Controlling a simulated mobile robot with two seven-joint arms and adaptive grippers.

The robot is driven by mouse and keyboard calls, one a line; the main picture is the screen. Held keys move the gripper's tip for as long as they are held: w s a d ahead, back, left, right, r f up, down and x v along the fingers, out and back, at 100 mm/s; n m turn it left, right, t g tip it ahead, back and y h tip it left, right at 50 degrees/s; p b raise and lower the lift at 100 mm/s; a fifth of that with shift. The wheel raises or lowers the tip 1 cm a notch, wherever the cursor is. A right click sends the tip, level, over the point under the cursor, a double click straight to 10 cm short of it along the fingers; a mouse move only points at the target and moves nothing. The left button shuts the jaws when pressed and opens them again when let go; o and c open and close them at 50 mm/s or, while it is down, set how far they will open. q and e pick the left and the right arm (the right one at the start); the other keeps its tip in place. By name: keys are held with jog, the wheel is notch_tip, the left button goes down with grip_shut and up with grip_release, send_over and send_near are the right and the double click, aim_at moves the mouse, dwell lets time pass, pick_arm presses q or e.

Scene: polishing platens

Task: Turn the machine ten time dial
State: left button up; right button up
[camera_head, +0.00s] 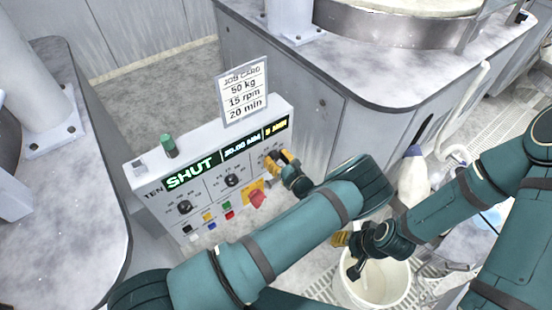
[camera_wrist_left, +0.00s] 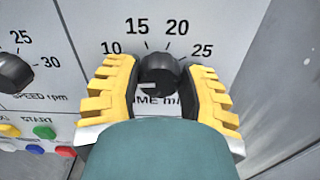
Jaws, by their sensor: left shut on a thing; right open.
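The machine ten panel (camera_head: 205,175) carries three black dials and a display reading SHUT, with smaller text that is hard to read. The black time dial (camera_wrist_left: 160,74) is the rightmost one, under the numbers 10, 15, 20 and 25. A pale mark on it lies towards the lower left. My left gripper (camera_head: 276,160) is at this dial. In the left wrist view its yellow fingers sit on both sides of the dial, shut on it. My right gripper (camera_head: 347,254) is open near the white bucket, partly hidden by its own wrist.
A job card (camera_head: 243,91) above the panel reads 50 kg, 15 rpm, 20 min. The speed dial (camera_wrist_left: 12,73) is left of the time dial. Coloured buttons and a red knob (camera_head: 257,199) sit below. A white bucket (camera_head: 390,292) and a white bottle (camera_head: 412,175) stand to the right.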

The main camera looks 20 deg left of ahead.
pick_arm(q)
jog(key=m+b, duration=0.1)
jog(key=m, duration=0.4)
jog(key=shift+w, duration=0.1)
jog(key=m, duration=0.6)
jog(key=shift+m, duration=0.3)
jog(key=m, duration=0.5)
jog(key=shift+w+b, duration=0.1)
jog(key=shift+b, duration=0.2)
jog(key=m, duration=0.6)
jog(key=shift+f, duration=0.15)
jog(key=o, duration=1.2)
jog(key=shift+d+f, duration=0.1)
jog(key=shift+d, duration=0.05)
